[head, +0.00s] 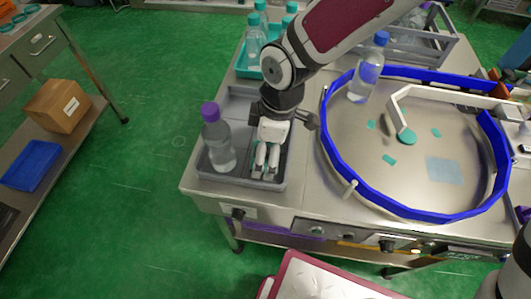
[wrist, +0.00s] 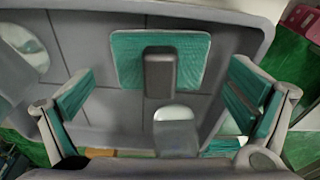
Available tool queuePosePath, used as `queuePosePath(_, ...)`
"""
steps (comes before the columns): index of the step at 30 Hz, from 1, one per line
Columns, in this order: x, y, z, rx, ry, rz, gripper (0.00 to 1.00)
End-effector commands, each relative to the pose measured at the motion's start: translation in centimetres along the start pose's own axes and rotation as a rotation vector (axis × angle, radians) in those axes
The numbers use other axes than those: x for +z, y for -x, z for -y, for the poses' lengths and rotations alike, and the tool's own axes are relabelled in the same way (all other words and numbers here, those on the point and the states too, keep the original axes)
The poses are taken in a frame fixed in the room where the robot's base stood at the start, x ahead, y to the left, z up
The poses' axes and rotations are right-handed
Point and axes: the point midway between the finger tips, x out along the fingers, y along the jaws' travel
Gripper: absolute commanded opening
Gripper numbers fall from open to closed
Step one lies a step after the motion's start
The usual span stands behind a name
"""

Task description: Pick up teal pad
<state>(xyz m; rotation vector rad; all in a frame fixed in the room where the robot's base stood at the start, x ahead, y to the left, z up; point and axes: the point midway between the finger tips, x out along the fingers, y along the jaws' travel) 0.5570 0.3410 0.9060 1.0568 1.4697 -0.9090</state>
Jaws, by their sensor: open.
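In the wrist view a flat teal pad (wrist: 128,62) lies on the floor of a grey tray, near its far wall. A dark grey upright block covers its middle. My gripper (wrist: 162,97) is open, with its two fingers to the left and right, below the pad in the picture. Teal faces show on the inner sides of both fingers. In the head view my gripper (head: 265,172) points down into the grey tray (head: 228,180) at the table's front left. The fingers mostly hide the pad there. Nothing is seen held between the fingers.
A purple-capped bottle (head: 217,142) stands in the tray left of my gripper. A blue-rimmed round table (head: 340,172) is to the right, with small teal pieces and a blue-capped bottle (head: 366,70). Teal-capped bottles (head: 255,40) stand behind.

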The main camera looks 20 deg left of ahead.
Motion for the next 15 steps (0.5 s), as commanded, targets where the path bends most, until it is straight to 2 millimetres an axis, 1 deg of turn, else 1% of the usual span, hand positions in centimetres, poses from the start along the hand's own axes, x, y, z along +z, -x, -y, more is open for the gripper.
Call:
queuePosePath(1, 0.03, -0.51, 0.04, -0.002, 0.0, 0.001, 0.98)
queuePosePath(3, 0.04, -0.78, 0.04, -0.002, -0.002, 0.001, 0.98)
queuePosePath(9, 0.02, -0.79, 0.01, 0.0, -0.002, 0.0, 0.98)
queuePosePath(10, 0.02, -0.78, 0.01, 0.0, -0.002, 0.0, 0.96)
queuePosePath(11, 0.02, -0.78, 0.01, 0.0, -0.002, 0.0, 0.89)
queuePosePath(12, 0.02, -0.77, 0.01, 0.0, -0.002, 0.0, 0.8)
queuePosePath(14, 0.03, -0.77, 0.0, 0.0, -0.002, 0.0, 0.67)
queuePosePath(15, 0.03, -0.77, 0.0, 0.0, -0.002, 0.0, 0.58)
